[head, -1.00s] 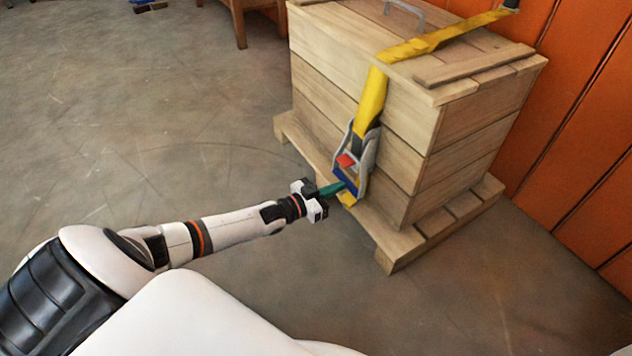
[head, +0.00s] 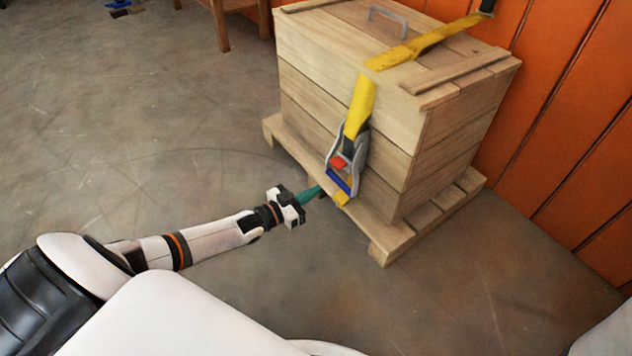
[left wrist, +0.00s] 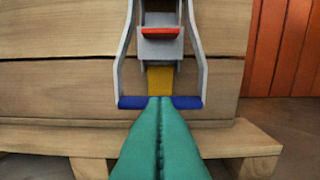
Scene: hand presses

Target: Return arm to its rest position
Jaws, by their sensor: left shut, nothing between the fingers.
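My left gripper (head: 318,191) has green fingers that are shut with nothing between them. In the head view its tips are just left of the blue handle bar (head: 341,182) of a grey ratchet buckle (head: 349,152). In the left wrist view the green fingers (left wrist: 160,102) point at the blue bar (left wrist: 133,103) and overlap its middle; I cannot tell from that view whether they touch. The buckle has a red tab (head: 339,162) and sits on a yellow strap (head: 360,105) on the crate's front. My right gripper is not in view.
The strap runs over a wooden crate (head: 335,52) on a pallet (head: 385,240). An orange panelled wall (head: 560,110) stands close behind on the right. Wooden furniture legs (head: 218,25) show at the top. The grey floor (head: 120,140) to the left is clear.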

